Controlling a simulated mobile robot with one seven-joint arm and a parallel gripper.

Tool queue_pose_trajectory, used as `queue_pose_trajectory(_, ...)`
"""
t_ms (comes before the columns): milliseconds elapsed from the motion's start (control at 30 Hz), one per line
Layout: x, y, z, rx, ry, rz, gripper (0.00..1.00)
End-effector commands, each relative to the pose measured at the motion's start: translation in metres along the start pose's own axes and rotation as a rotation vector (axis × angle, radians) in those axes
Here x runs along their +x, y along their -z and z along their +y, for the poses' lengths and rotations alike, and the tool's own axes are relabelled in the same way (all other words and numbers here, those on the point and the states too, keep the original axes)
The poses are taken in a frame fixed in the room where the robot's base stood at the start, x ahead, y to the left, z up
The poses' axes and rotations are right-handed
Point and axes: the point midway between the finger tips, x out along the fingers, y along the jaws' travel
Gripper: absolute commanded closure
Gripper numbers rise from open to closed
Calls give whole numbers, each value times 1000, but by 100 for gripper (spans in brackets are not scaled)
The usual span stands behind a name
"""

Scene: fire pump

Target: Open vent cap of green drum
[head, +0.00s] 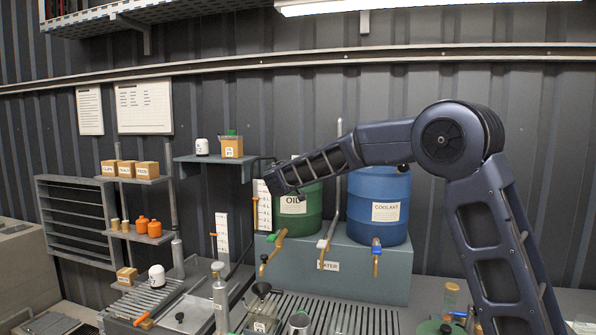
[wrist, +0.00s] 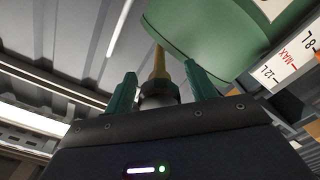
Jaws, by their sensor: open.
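The green drum (head: 305,208), labelled OIL, stands on a grey-blue plinth in the head view. My forearm crosses in front of its upper part, and its vent cap cannot be made out there. In the wrist view the drum (wrist: 215,35) fills the upper right, past the fingers. My gripper (wrist: 159,69) is open there, with green fingers apart. A brass-coloured stem (wrist: 159,64) with a dark collar shows between the fingers. I cannot tell whether it belongs to the drum or whether the fingers touch it.
A blue COOLANT drum (head: 378,205) stands right of the green one. Taps and a level gauge (head: 264,205) are close by. A shelf (head: 213,166) with small containers is to the left.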

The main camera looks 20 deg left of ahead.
Motion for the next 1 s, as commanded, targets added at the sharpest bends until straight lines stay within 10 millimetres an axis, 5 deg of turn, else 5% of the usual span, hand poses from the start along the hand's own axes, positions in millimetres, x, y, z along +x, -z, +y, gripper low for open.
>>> queue_pose_trajectory(133,0,0,0,0,0,0,48)
queue_pose_trajectory(367,0,0,0,0,0,0,89)
queue_pose_trajectory(1000,0,0,0,-242,1,0,89)
